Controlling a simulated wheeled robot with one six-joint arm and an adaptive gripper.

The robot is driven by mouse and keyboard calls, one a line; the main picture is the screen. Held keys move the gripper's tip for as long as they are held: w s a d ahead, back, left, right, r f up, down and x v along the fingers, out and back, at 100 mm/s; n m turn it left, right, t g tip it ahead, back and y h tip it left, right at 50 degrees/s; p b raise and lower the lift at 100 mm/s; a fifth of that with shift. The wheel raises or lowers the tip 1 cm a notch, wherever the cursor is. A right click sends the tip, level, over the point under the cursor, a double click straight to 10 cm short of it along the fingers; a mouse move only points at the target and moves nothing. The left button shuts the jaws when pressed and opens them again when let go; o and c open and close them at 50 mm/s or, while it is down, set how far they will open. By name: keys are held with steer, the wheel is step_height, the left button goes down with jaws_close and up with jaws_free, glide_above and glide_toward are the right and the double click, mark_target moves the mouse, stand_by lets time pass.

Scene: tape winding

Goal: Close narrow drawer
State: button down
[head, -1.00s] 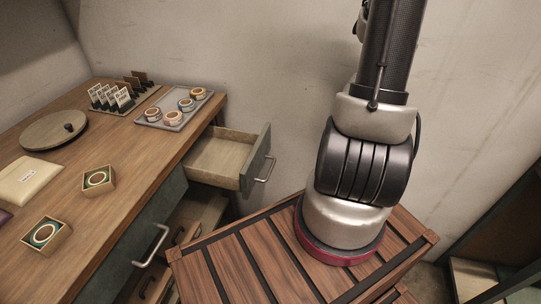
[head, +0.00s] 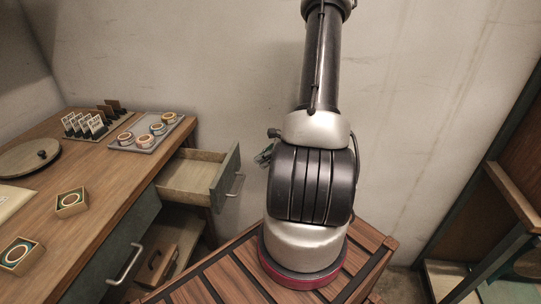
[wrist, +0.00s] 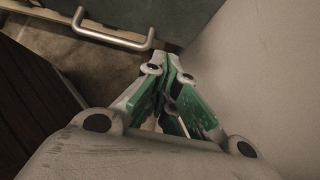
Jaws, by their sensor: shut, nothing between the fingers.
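The narrow drawer (head: 190,176) stands pulled out from the far right end of the desk and looks empty. Its grey-green front (head: 225,180) carries a metal bar handle (head: 236,186). In the wrist view the drawer front (wrist: 155,14) and its handle (wrist: 112,36) are at the top. My gripper (wrist: 172,72) is shut and empty, below and right of the handle, with a gap to it in the picture. In the head view a small part of my gripper (head: 265,153) shows right of the drawer; my arm hides the rest.
A wider drawer front with a handle (head: 126,264) is nearer on the desk, and a lower compartment holds a wooden box (head: 157,264). A tray (head: 147,144) with tape rolls lies on the desk (head: 105,185). The wall is close behind the drawer. A shelf (head: 515,195) stands at right.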

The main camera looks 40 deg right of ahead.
mark_target(195, 165)
steer(key=shift+w+a+f, duration=0.35)
steer(key=shift+w+a, duration=0.25)
steer(key=shift+w, duration=0.2)
steer(key=shift+w+a+f, duration=0.35)
steer(key=shift+w+a, duration=0.3)
steer(key=shift+w, duration=0.15)
steer(key=shift+w+a+f, duration=0.35)
steer(key=shift+w+a, duration=0.25)
steer(key=shift+w, duration=0.2)
steer(key=w+a, duration=0.4)
steer(key=w, duration=0.1)
steer(key=w+a, duration=0.4)
steer(key=w, duration=0.1)
steer(key=w+a, duration=0.4)
steer(key=w, duration=0.1)
steer(key=shift+w+a, duration=0.2)
steer(key=shift+w, duration=0.2)
steer(key=shift+w+a+r, duration=0.1)
steer(key=shift+w+a, duration=0.05)
steer(key=shift+w, duration=0.1)
